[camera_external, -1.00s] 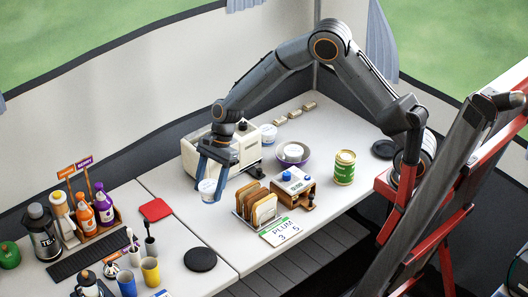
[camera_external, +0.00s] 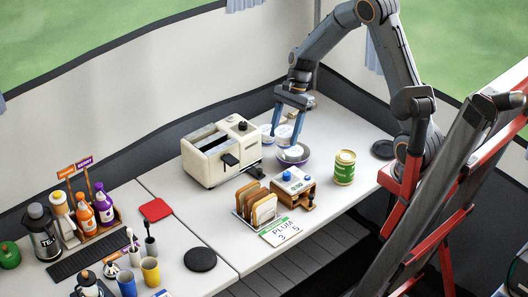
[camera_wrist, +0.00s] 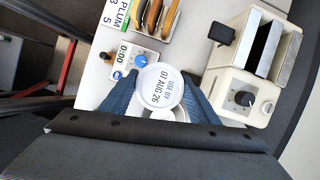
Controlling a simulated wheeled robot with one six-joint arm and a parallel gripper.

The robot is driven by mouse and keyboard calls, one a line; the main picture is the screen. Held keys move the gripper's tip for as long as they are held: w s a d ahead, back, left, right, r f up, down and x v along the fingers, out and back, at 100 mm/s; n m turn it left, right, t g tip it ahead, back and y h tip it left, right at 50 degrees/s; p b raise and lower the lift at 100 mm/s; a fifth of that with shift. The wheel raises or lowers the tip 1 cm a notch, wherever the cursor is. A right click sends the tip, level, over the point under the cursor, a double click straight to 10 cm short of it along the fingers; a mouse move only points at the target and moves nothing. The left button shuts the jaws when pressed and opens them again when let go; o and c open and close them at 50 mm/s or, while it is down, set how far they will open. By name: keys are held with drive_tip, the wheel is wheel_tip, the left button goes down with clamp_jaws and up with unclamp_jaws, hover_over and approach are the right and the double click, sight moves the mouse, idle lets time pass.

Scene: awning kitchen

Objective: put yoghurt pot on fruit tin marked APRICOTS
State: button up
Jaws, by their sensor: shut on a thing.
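My gripper (camera_external: 286,134) is shut on a white yoghurt pot (camera_external: 284,131), held upright near the purple bowl at the back of the counter.
Another white pot (camera_external: 267,134) stands left of my gripper. The purple bowl (camera_external: 297,160) is beneath it. A toaster (camera_external: 207,164), toast rack (camera_external: 250,208), timer box (camera_external: 296,190) and PLUM card (camera_external: 284,232) stand nearby. A black disc (camera_external: 383,149) lies beyond the tin.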

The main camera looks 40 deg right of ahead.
drive_tip(key=s+d+r+p, duration=0.1)
drive_tip(key=s+d, duration=0.2)
drive_tip(key=d, duration=0.2)
drive_tip(key=s+d+r, duration=0.2)
drive_tip(key=s+d, duration=0.1)
drive_tip(key=d, duration=0.3)
drive_tip(key=p, duration=0.2)
hover_over(346, 156)
wheel_tip(346, 156, down, 3)
drive_tip(key=shift+f+p, duration=0.5)
drive_tip(key=shift+f, duration=2.15)
drive_tip(key=o, duration=0.7)
drive_tip(key=shift+f, duration=0.15)
drive_tip(key=o, duration=0.5)
drive_tip(key=shift+c, duration=0.2)
